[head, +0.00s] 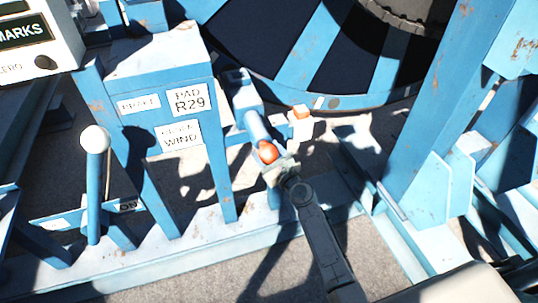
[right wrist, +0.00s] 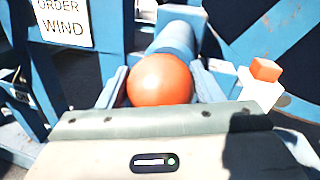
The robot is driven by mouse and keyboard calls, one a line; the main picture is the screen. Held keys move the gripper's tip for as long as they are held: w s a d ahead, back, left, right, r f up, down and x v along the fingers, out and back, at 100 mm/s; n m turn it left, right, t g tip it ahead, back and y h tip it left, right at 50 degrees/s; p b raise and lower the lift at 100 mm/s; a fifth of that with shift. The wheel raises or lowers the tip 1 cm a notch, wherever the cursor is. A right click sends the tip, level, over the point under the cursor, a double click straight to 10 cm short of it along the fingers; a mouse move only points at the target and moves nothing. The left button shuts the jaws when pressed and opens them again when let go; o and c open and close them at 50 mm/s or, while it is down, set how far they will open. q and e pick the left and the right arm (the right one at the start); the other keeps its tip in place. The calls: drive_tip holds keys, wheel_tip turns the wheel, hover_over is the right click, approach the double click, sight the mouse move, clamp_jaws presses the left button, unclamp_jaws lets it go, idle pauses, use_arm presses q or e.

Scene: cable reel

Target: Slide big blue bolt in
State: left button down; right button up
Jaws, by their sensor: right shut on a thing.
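The big blue bolt (head: 255,126) is a thick blue cylinder beside the reel, with an orange ball knob (head: 267,152) on its near end. My right gripper (head: 276,172) is at the knob end, its arm coming up from the bottom of the head view. In the right wrist view the orange knob (right wrist: 160,80) sits between the fingers, with the blue bolt (right wrist: 181,36) running away behind it. The gripper is shut on the knob end; the finger contact is partly hidden. My left gripper is not in view.
A blue post with white labels (head: 188,100) stands left of the bolt. A white-knobbed lever (head: 95,140) is further left. A small orange block (head: 301,112) on a white piece is right of the bolt. The big blue-and-black reel (head: 310,50) is behind; a blue upright (head: 425,110) stands right.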

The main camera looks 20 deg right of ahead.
sight(258, 132)
drive_tip(key=x, duration=0.3)
drive_tip(key=d+b+x, duration=0.1)
drive_tip(key=x, duration=0.2)
drive_tip(key=b+x, duration=0.1)
drive_tip(key=x, duration=0.2)
drive_tip(key=shift+w+d+f, duration=0.1)
drive_tip(key=shift+w+d, duration=0.05)
drive_tip(key=shift+d, duration=0.2)
drive_tip(key=shift+w, duration=0.4)
drive_tip(key=shift+r, duration=0.3)
drive_tip(key=o, duration=1.1)
drive_tip(key=shift+c, duration=0.2)
drive_tip(key=shift+o, duration=1.4)
drive_tip(key=shift+w, duration=0.1)
drive_tip(key=shift+w+f, duration=0.1)
drive_tip(key=shift+f, duration=0.1)
drive_tip(key=p+v, duration=0.1)
drive_tip(key=v, duration=0.9)
drive_tip(key=shift+s+d, duration=0.1)
drive_tip(key=shift+s, duration=0.25)
